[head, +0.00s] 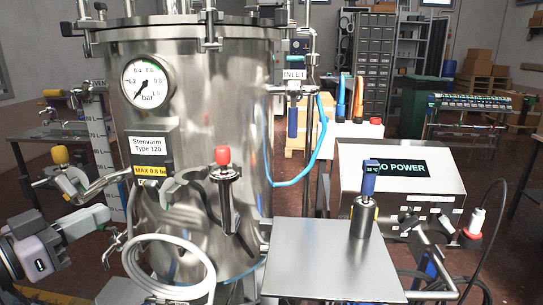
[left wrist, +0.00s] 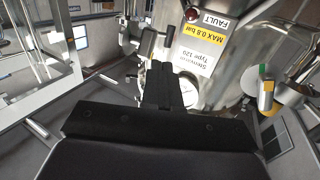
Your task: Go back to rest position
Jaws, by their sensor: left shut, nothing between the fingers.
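My left arm comes in at the lower left of the head view, with the left gripper (head: 88,220) low in front of the steel tank (head: 225,110). In the left wrist view the black fingers of the left gripper (left wrist: 162,85) are together, with nothing between them. The tank's label (left wrist: 200,58) appears upside down beyond the fingers, beside the yellow pressure sticker (left wrist: 200,37). My right gripper is in neither view.
A pressure gauge (head: 147,82), a yellow-knobbed valve (head: 60,155) and a red-capped fitting (head: 223,157) project from the tank. A pale hose (head: 165,240) coils below. A steel side table (head: 325,270) carries a blue-topped instrument (head: 364,205). A control box (head: 400,185) stands behind.

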